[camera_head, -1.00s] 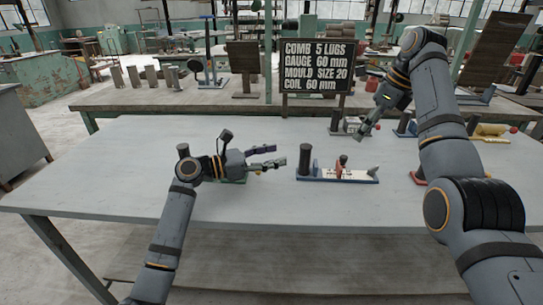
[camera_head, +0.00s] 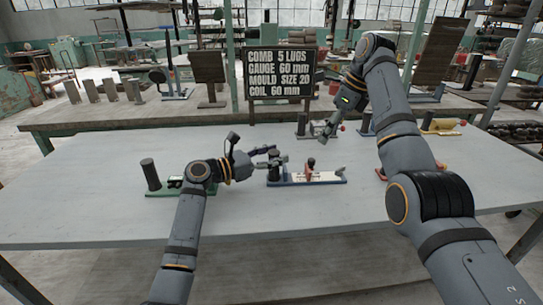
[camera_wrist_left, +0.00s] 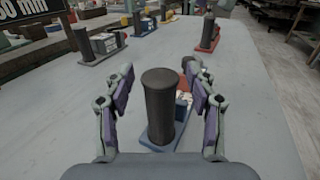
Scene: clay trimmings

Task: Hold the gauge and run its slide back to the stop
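The gauge is a blue base (camera_head: 335,182) with a dark upright post (camera_head: 274,174) at its left end, a pale scale and a red slide (camera_head: 309,170) near the middle. My left gripper (camera_head: 272,156) is at the post. In the left wrist view the post (camera_wrist_left: 160,105) stands between the two open fingers, with a gap on each side. It hides most of the slide and scale behind it. My right gripper (camera_head: 326,132) hangs above the table behind the gauge, apart from it; its finger opening is too small to judge.
A green-based device (camera_head: 180,193) with a dark post stands left of my left arm. More devices stand along the table's back, one with a yellow body (camera_head: 440,124). The front of the table (camera_head: 300,215) is clear.

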